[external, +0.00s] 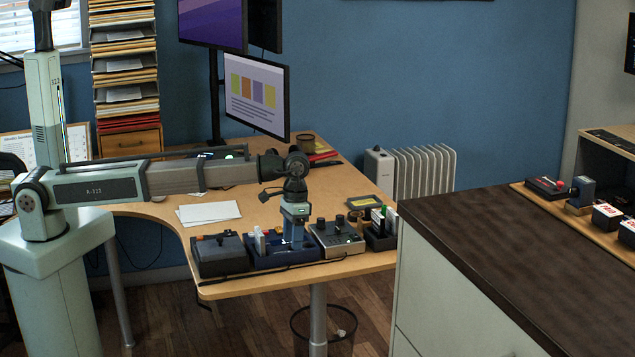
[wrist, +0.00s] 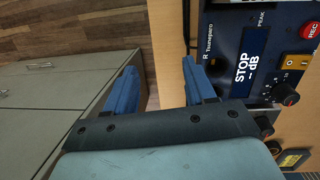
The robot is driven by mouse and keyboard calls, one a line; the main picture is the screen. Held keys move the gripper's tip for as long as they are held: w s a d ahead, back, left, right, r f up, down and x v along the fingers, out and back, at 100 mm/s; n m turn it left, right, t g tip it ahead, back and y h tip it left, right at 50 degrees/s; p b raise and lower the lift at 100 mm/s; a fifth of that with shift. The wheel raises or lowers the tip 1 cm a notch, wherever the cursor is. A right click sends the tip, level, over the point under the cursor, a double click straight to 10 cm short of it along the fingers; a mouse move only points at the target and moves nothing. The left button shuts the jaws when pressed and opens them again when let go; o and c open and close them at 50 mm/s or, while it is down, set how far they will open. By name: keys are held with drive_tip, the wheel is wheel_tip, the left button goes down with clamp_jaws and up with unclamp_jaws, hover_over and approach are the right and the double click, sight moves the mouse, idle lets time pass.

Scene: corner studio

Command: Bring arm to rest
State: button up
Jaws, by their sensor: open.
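My arm (external: 110,183) reaches from its base at the left out over the wooden desk, roughly level, with the wrist bent down. My gripper (external: 293,242) points down above the front edge of the desk, among the devices in a row there. In the wrist view its two blue fingers (wrist: 160,82) are apart, with only the desk edge and floor showing between them, so it is open and empty.
A grey knobbed device (external: 337,238), a dark box (external: 220,255) and a small black holder (external: 380,238) stand close by. A blue recorder reading STOP (wrist: 243,62) lies right of the fingers. A dark-topped counter (external: 500,255) stands right, monitors (external: 257,93) behind. White papers (external: 208,212) lie flat.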

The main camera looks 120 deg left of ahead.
drive_tip(key=s+d+f+m+g+h, duration=0.1)
drive_tip(key=s+d+f+m, duration=0.1)
drive_tip(key=d+f, duration=1.1)
drive_tip(key=s+d+f+m+g, duration=0.2)
drive_tip(key=s+d+f, duration=0.8)
drive_tip(key=d+f, duration=0.3)
drive_tip(key=s+d+f+m+g+y, duration=0.1)
drive_tip(key=s+d+f, duration=0.2)
drive_tip(key=s+f, duration=0.4)
drive_tip(key=s+d+f+m+g, duration=0.1)
drive_tip(key=s+d+f, duration=0.3)
drive_tip(key=s, duration=0.5)
drive_tip(key=s+f+m+g, duration=0.1)
drive_tip(key=s+f+m, duration=0.1)
drive_tip(key=s, duration=0.7)
drive_tip(key=s+f+m+y, duration=0.1)
drive_tip(key=s+f, duration=0.3)
drive_tip(key=s, duration=0.6)
drive_tip(key=shift+d+m+g+y, duration=0.3)
drive_tip(key=shift+d+m+g, duration=0.1)
drive_tip(key=shift+m, duration=0.1)
drive_tip(key=shift+s, duration=0.1)
